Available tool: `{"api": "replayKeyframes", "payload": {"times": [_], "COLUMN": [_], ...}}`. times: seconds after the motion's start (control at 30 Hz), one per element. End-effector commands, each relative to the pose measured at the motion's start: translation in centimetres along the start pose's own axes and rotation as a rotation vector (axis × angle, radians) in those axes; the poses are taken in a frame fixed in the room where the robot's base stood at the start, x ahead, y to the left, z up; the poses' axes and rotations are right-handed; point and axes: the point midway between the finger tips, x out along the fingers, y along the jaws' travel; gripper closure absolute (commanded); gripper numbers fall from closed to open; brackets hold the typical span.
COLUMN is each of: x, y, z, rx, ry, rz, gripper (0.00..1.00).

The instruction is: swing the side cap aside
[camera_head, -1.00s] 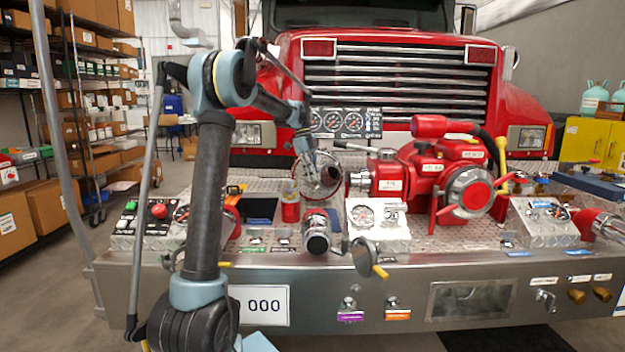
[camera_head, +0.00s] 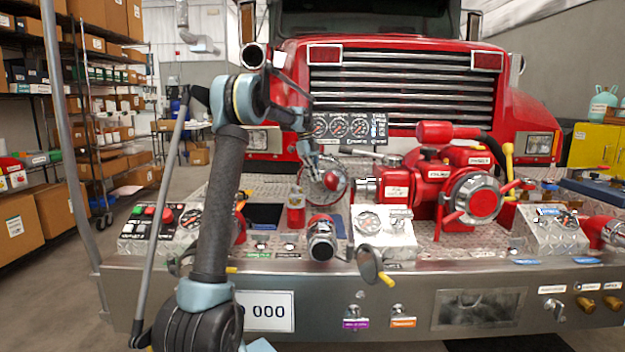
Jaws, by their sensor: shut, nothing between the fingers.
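A round, silver-rimmed cap with a red centre (camera_head: 333,181) stands at the left side of the red pump (camera_head: 432,177), apart from its short silver side outlet (camera_head: 368,189). I take this for the side cap; its hinge is too small to make out. My gripper (camera_head: 317,168) is at the cap's upper left, pointing down, with its fingers closed and nothing held. The fingertips overlap the cap's rim in the picture; whether they touch it I cannot tell.
A red cylinder (camera_head: 296,208), a dark-mouthed front inlet (camera_head: 321,240) and a gauge box (camera_head: 383,231) stand below the cap. A round disc with a yellow handle (camera_head: 372,266) hangs at the bumper's front edge. The gauge panel (camera_head: 349,128) is behind.

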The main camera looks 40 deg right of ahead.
Motion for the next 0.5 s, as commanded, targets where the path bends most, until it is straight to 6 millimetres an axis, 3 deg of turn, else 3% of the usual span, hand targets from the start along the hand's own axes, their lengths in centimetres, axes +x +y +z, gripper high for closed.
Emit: {"api": "replayKeyframes", "payload": {"times": [0.37,0.5], "x": [-0.1,-1.1], "y": [0.0,-0.2], "z": [0.0,-0.1], "rx": [0.0,-0.002], "ry": [0.0,0.0], "rz": [0.0,-0.001], "gripper": [1.0,1.0]}}
